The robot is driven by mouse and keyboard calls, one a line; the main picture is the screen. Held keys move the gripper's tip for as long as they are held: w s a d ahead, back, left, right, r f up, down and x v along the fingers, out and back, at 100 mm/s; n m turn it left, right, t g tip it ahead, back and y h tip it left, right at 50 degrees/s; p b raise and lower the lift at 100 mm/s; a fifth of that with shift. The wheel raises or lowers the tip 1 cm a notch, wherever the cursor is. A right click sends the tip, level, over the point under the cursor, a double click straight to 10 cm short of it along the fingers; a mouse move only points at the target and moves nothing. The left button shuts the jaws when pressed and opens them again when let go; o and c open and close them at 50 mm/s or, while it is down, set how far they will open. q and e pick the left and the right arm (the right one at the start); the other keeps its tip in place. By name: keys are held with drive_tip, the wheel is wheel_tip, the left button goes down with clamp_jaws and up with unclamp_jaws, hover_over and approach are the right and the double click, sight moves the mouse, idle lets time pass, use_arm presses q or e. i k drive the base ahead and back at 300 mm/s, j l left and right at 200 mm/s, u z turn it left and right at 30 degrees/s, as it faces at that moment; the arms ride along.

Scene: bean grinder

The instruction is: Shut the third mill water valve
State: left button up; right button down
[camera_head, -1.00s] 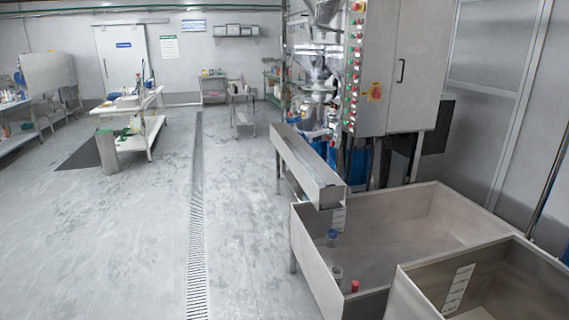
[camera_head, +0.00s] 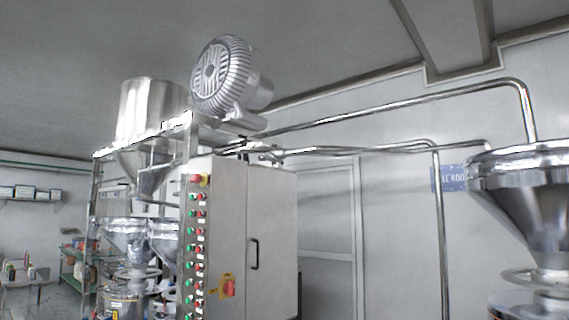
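No water valve can be made out in the head view. A mill with a steel hopper (camera_head: 150,108) stands at left centre, behind a control cabinet (camera_head: 248,235) with rows of red and green buttons (camera_head: 195,245) and a red switch on a yellow plate (camera_head: 228,287). Smaller steel funnels (camera_head: 125,236) hang in its frame. Another large steel funnel (camera_head: 540,205) stands at the right edge. Neither of my grippers is in view.
A ribbed motor (camera_head: 222,78) sits high above the cabinet. Steel pipes (camera_head: 400,102) run along the wall to the right. A green shelf (camera_head: 75,262) and a table (camera_head: 28,285) stand at far left. The floor is mostly out of view.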

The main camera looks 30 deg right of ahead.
sight(279, 161)
drive_tip(key=i+j+z, duration=0.1)
drive_tip(key=i+z, duration=0.3)
drive_tip(key=i+j+z, duration=0.2)
drive_tip(key=i+z, duration=0.2)
drive_tip(key=i+j+z, duration=0.4)
drive_tip(key=k+l, duration=0.1)
